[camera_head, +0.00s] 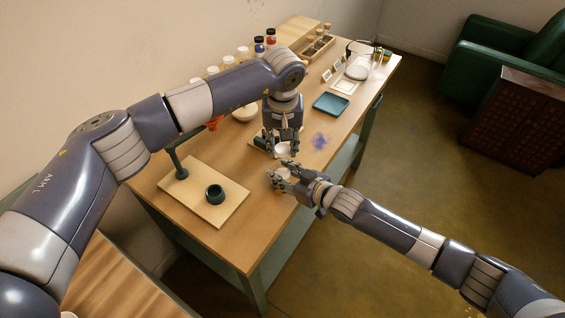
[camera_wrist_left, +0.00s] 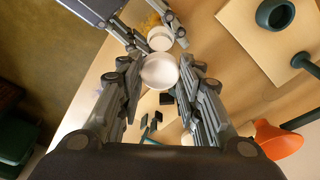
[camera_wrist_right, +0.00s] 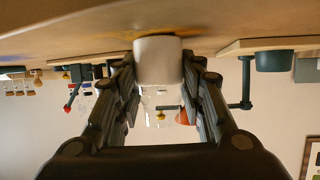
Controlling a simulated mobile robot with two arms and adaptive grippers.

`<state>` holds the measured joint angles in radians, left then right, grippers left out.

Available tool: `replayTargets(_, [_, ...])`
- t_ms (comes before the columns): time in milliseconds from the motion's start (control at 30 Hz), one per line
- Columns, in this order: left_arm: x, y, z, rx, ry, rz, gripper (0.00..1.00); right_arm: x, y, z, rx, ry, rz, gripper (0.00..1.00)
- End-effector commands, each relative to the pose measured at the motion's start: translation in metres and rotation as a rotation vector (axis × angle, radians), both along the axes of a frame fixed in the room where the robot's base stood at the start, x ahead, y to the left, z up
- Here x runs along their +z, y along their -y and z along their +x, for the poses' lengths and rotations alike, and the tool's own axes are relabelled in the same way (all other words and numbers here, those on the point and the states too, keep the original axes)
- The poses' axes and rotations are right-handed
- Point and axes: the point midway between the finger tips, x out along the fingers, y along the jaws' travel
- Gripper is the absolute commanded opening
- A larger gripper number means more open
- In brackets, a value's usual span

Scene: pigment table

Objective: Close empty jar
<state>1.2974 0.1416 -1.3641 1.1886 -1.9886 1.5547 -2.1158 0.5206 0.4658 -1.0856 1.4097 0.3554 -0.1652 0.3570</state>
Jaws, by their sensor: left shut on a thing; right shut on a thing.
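My left gripper (camera_head: 282,147) is shut on a white round piece (camera_wrist_left: 158,71), with a raised rim showing in the left wrist view. My right gripper (camera_head: 280,174) is shut on a smaller-looking white cylinder (camera_wrist_right: 158,60), held low near the tabletop. It also shows in the left wrist view (camera_wrist_left: 160,39), just beyond the left gripper's piece. The two pieces are close together, and I cannot tell whether they touch. I cannot tell for sure which is the jar and which is its lid. The fingers cover parts of both.
A dark green mortar (camera_head: 214,195) sits on a wooden board (camera_head: 178,194) at the near left. A blue tray (camera_head: 331,104), a blue stain (camera_head: 320,141) and a wooden rack (camera_head: 318,47) lie farther back. An orange object (camera_wrist_left: 277,139) stands near my left gripper.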

Motion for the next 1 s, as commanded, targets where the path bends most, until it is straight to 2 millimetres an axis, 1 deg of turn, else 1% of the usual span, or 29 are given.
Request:
replayTargets(33, [-0.01,0.0,-0.001,0.0,-0.002,0.002,0.25,0.0,0.0,0.0,0.0,0.001,0.001,0.0])
replayTargets(100, [-0.02,-0.001,-0.001,0.001,-0.002,0.002,0.25,0.0,0.0,0.0,0.0,0.001,0.001,0.0])
replayTargets(233, [-0.033,0.0,0.0,0.0,0.001,0.001,0.25,0.0,0.0,0.0,0.0,0.001,0.001,0.0])
replayTargets(767, [-0.036,0.0,0.0,0.0,0.001,0.0,0.25,0.0,0.0,0.0,0.0,0.001,0.001,0.0])
replayTargets(867, [-0.038,0.0,-0.001,0.0,0.001,0.0,0.25,0.0,0.0,0.0,0.0,0.001,0.001,0.0])
replayTargets(1000, [-0.047,-0.001,-0.001,0.0,-0.001,0.002,0.25,0.0,0.0,0.0,0.0,0.001,0.001,0.0])
